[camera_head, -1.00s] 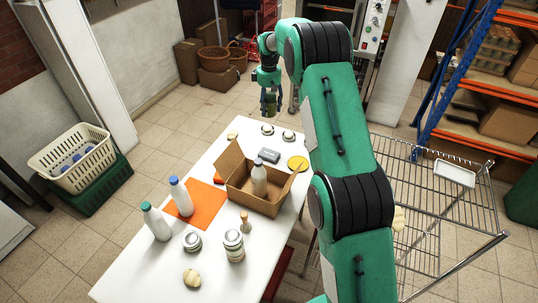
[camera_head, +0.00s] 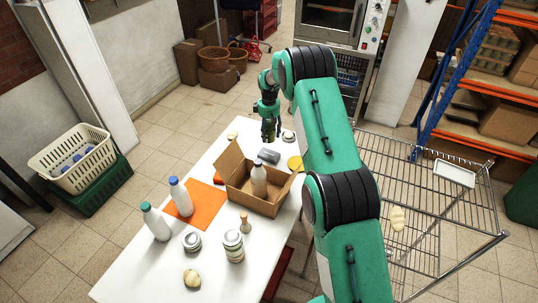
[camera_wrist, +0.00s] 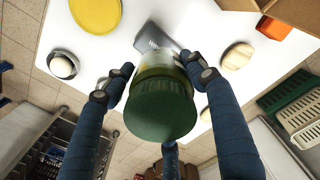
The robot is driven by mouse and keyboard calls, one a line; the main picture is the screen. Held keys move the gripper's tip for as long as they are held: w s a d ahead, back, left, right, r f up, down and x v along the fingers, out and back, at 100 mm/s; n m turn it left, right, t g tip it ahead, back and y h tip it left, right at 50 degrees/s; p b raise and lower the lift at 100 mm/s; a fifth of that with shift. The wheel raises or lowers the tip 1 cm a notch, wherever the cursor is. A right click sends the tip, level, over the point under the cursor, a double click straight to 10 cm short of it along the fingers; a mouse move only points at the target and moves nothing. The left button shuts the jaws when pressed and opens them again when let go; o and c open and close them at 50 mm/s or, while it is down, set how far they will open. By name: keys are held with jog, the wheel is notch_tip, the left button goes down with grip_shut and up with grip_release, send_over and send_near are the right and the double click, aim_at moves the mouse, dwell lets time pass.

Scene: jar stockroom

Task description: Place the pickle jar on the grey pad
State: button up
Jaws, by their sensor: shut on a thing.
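My gripper (camera_head: 270,130) is shut on the pickle jar, above the far end of the white table. In the wrist view the jar shows its dark green lid (camera_wrist: 160,112) and a yellowish glass body, with the fingers around it. In the head view the fingers mostly hide the jar. The grey pad (camera_head: 269,155) lies on the table just nearer than the gripper, beside the cardboard box. In the wrist view the pad (camera_wrist: 150,37) shows partly behind the jar's base. I cannot tell how high the jar is above the table.
An open cardboard box (camera_head: 237,187) holding a white bottle (camera_head: 259,181) stands close to the pad. A yellow disc (camera_head: 295,163) lies to the pad's right. Small round items stand near the far edge. Two bottles, an orange mat (camera_head: 207,202) and jars occupy the near part.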

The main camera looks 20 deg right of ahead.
jog(key=shift+f+b, duration=0.3)
jog(key=shift+f, duration=2.75)
jog(key=shift+f, duration=1.9)
jog(key=o, duration=1.7)
jog(key=shift+f, duration=0.15)
notch_tip(320, 180, up, 12)
jog(key=shift+r+p, duration=0.1)
jog(key=shift+p, duration=0.3)
